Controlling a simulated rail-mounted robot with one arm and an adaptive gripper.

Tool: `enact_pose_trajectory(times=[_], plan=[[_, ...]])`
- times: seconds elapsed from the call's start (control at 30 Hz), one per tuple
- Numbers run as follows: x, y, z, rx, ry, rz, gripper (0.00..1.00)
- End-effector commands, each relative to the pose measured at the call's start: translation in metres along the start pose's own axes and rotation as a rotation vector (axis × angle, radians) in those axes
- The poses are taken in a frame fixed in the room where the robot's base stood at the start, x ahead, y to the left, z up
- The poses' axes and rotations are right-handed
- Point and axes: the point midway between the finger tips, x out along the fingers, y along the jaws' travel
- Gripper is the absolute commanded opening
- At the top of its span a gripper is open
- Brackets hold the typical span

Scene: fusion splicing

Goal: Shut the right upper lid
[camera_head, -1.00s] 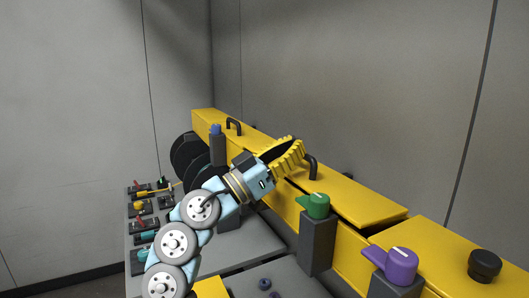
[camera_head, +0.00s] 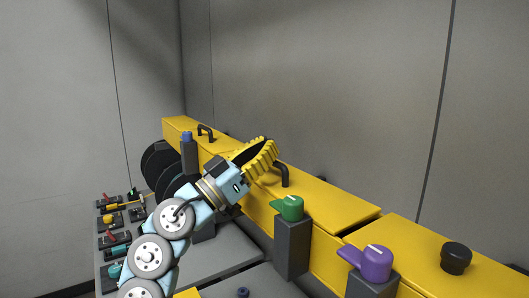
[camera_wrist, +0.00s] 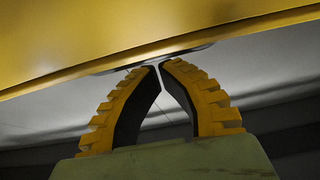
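The right upper lid is the long yellow lid (camera_head: 325,203) with a black handle (camera_head: 282,175). It lies nearly flat on the yellow housing, and a dark gap shows under its right end. My gripper (camera_head: 262,153), with yellow ribbed fingers, is at the lid's left part, left of the handle. In the wrist view my gripper's fingertips (camera_wrist: 159,65) meet or almost meet, with nothing seen between them. They are close to the edge of a yellow panel (camera_wrist: 120,35); whether they touch it I cannot tell.
A green knob (camera_head: 288,207) and a purple knob (camera_head: 372,263) stand on grey posts before the housing. A black knob (camera_head: 456,257) is at the right. Another black handle (camera_head: 206,132) is on the far left lid. A grey wall (camera_head: 320,90) stands behind.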

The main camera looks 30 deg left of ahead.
Motion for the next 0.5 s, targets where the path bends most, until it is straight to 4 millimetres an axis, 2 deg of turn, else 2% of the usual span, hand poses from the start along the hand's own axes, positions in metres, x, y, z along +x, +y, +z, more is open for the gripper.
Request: enact_pose_trajectory(times=[0.27, 0.5], plan=[[0.024, 0.005, -0.021, -0.001, 0.0, 0.008, 0.0], [-0.004, 0.004, -0.02, -0.004, -0.001, 0.006, 0.0]])
